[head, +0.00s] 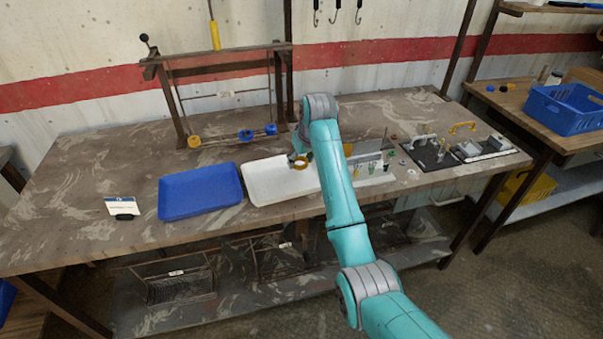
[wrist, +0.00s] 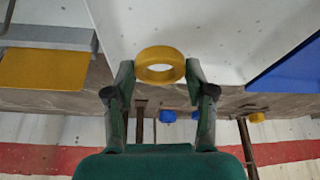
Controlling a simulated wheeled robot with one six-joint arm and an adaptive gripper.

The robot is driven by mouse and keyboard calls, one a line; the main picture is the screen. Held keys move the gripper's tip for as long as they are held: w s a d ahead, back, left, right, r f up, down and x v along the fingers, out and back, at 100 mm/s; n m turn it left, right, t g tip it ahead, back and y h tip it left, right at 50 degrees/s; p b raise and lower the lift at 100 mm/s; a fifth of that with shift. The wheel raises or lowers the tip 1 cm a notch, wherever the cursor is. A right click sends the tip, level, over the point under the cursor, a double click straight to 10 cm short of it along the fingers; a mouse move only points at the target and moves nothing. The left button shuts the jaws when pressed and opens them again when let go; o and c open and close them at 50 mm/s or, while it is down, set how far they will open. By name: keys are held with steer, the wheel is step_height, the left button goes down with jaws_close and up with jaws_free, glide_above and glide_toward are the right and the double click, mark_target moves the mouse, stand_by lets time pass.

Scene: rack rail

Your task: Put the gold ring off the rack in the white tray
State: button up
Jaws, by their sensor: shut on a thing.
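The gold ring (head: 301,164) is held between the fingertips of my gripper (wrist: 160,72). In the wrist view the ring (wrist: 160,55) shows its open centre, with a finger on each side. The white tray (head: 262,184) lies under the ring in the head view; its pale surface (wrist: 215,25) fills the top middle of the wrist view. The ring appears above the tray; I cannot tell the exact height. The dark rack (head: 216,60) stands behind the trays. My arm hides the tray's right end in the head view.
A blue tray (head: 200,191) lies left of the white one. Two blue pieces (head: 245,135) (head: 270,129) and a yellow piece (head: 194,141) are at the rack's foot. A grey fixture (head: 370,146) and black-based fixtures (head: 430,154) stand to the right. The table's left part is mostly clear.

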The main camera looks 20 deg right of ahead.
mark_target(298, 176)
steer(key=shift+a+f, duration=0.1)
steer(key=shift+f, duration=2.4)
steer(key=shift+f, duration=0.1)
steer(key=o, duration=1.2)
steer(key=shift+c, duration=0.2)
steer(key=v, duration=1.2)
